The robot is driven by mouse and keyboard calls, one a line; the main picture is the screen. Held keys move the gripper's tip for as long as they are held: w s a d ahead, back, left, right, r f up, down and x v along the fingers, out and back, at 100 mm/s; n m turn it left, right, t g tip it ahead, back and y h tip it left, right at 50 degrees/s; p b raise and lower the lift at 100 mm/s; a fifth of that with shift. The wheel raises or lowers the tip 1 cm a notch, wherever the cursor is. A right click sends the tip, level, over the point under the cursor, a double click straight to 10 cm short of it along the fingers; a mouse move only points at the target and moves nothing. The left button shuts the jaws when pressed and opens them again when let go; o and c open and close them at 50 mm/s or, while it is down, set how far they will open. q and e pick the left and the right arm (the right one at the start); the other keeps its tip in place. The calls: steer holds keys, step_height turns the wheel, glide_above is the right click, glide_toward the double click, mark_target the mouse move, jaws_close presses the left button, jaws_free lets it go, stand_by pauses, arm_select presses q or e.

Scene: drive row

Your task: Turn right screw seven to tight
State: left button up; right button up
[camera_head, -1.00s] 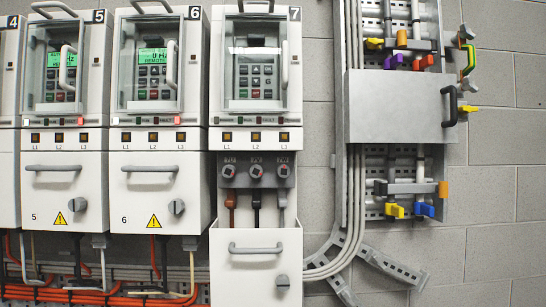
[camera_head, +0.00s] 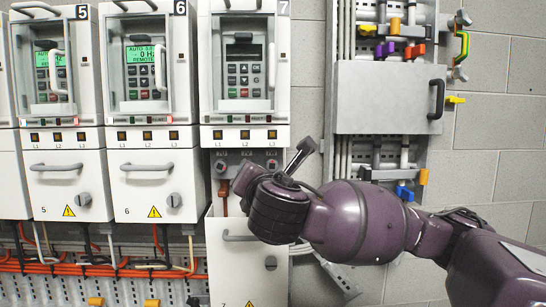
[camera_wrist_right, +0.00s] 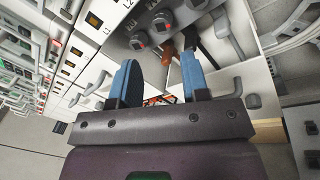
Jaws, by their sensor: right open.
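Drive seven (camera_head: 244,60) has its lower cover (camera_head: 222,262) lowered, baring a grey terminal block with three round screws in a row. The right screw (camera_head: 271,164) shows just above my right arm in the head view. In the head view my wrist hides the middle and right cables. My left gripper is out of view.
Drives five (camera_head: 55,75) and six (camera_head: 150,75) stand to the left with closed lower covers. A grey box (camera_head: 388,98) with a black handle and coloured levers is to the right. Orange cables (camera_head: 60,262) run below the drives.

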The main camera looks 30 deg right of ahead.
mark_target(272, 166)
steer(key=w+d+h, duration=0.1)
steer(key=w+d, duration=0.1)
steer(key=d, duration=0.1)
steer(key=w+d+n+g+h+p, duration=0.1)
steer(key=w+d, duration=0.1)
steer(key=w, duration=0.1)
steer(key=w+d+g+h+p, duration=0.1)
steer(key=w+d, duration=0.1)
steer(key=d, duration=0.1)
steer(key=shift+w+d+f, duration=0.1)
steer(key=shift+w+d, duration=0.1)
steer(key=shift+d, duration=0.1)
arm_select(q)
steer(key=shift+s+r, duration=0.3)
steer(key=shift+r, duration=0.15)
arm_select(e)
steer(key=c, duration=0.6)
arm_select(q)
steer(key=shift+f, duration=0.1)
